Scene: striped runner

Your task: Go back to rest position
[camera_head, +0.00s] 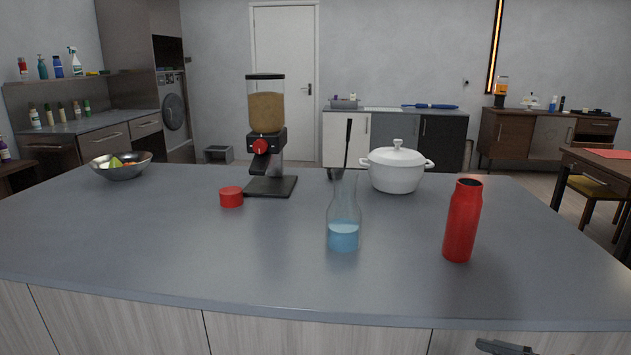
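A small dark part of my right gripper (506,347) shows at the bottom edge, right of centre, in front of the counter and below its top. Most of it is cut off by the frame, so I cannot tell whether it is open or shut. My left gripper is not in view. The grey counter (200,255) spans the view. A red bottle (463,222) stands upright near its right front, apart from my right gripper. A red cap (231,198) lies on the counter.
A glass carafe (343,226) with blue liquid stands mid-counter. A white lidded pot (396,171), a dispenser (266,118) with brown contents and a metal bowl (122,167) stand farther back. The front left of the counter is clear.

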